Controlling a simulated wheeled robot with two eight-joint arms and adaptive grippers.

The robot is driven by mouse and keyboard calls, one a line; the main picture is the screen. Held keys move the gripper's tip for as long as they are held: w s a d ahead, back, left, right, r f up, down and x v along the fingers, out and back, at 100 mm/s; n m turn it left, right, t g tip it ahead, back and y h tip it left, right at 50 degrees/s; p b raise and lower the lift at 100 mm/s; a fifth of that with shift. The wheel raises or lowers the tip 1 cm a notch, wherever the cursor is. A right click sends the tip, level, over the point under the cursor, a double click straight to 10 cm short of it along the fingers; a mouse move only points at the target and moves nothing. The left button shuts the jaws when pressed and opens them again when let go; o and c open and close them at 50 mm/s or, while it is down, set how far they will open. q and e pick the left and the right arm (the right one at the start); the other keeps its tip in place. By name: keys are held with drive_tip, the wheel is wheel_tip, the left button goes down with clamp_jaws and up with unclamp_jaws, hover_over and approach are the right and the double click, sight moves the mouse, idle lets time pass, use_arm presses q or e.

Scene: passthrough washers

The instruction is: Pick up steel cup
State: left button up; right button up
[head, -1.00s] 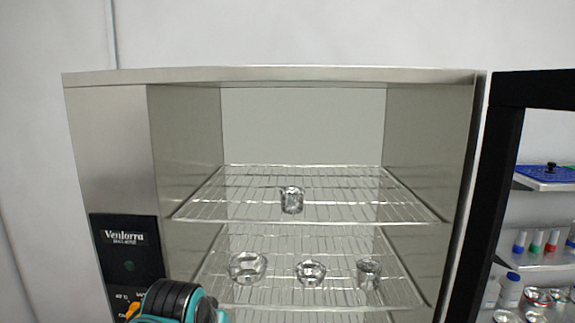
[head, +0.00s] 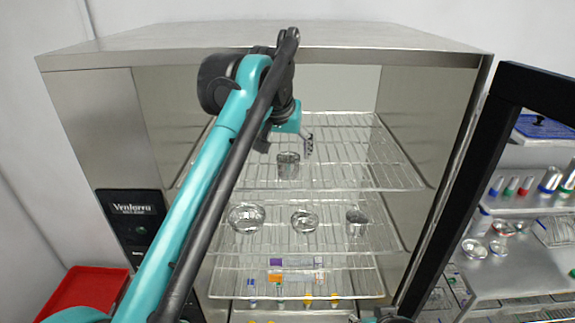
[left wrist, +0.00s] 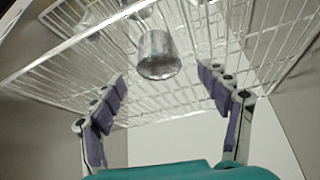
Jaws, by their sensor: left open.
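A steel cup (head: 288,166) stands upright on the upper wire shelf (head: 350,170) of the open cabinet. My left gripper (head: 286,142) reaches in over that shelf from the left, just above and around the cup's place in the picture. It is open and empty. In the left wrist view the cup (left wrist: 157,52) lies ahead, between the lines of the two spread fingers (left wrist: 160,88) but beyond their tips, with its rim toward the bottom of the picture. No contact shows.
The middle shelf holds two steel bowls (head: 246,217) (head: 304,221) and another steel cup (head: 356,222). A lower shelf carries small coloured items (head: 290,275). The open door's black frame (head: 470,180) stands right. A red tray (head: 88,290) is lower left.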

sight(288, 159)
use_arm(q)
drive_tip(key=x, duration=0.5)
drive_tip(key=shift+w+d, duration=0.1)
drive_tip(key=shift+w, duration=0.1)
drive_tip(key=shift+s, duration=0.15)
drive_tip(key=c, duration=1.3)
